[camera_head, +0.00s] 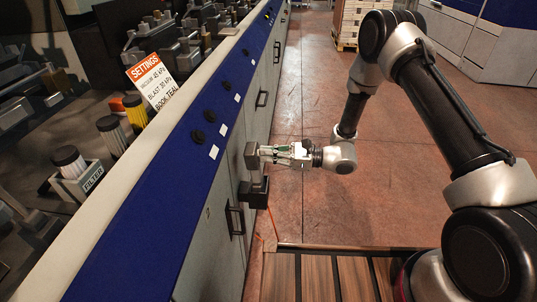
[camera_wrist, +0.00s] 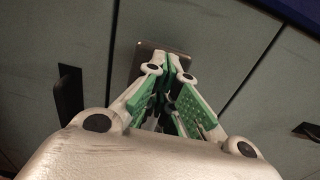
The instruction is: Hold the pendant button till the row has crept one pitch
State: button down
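My gripper (camera_head: 263,152) is stretched out low beside the machine's grey side. Its green-and-white fingers come together at the tips in the wrist view (camera_wrist: 169,62), with no object visible between them. A dark grey block-shaped fitting, perhaps the pendant (camera_head: 251,157), is right at the fingertips, with another dark part just below it. In the wrist view a brownish-grey box face (camera_wrist: 147,62) lies directly behind the tips. The fingers hide its middle, so I cannot see a button or tell whether they touch it. I cannot make out the row of sewn blocks.
The long machine has a blue panel (camera_head: 150,215) with several black knobs and white labels. A settings card (camera_head: 152,80) and a filter holder (camera_head: 78,175) stand on it. Door handles (camera_head: 233,220) project from its side. Open floor (camera_head: 310,110) lies right; wooden slats are below.

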dwell(0.4)
jog(key=d, duration=0.7)
dwell(0.3)
jog(key=shift+s, duration=0.1)
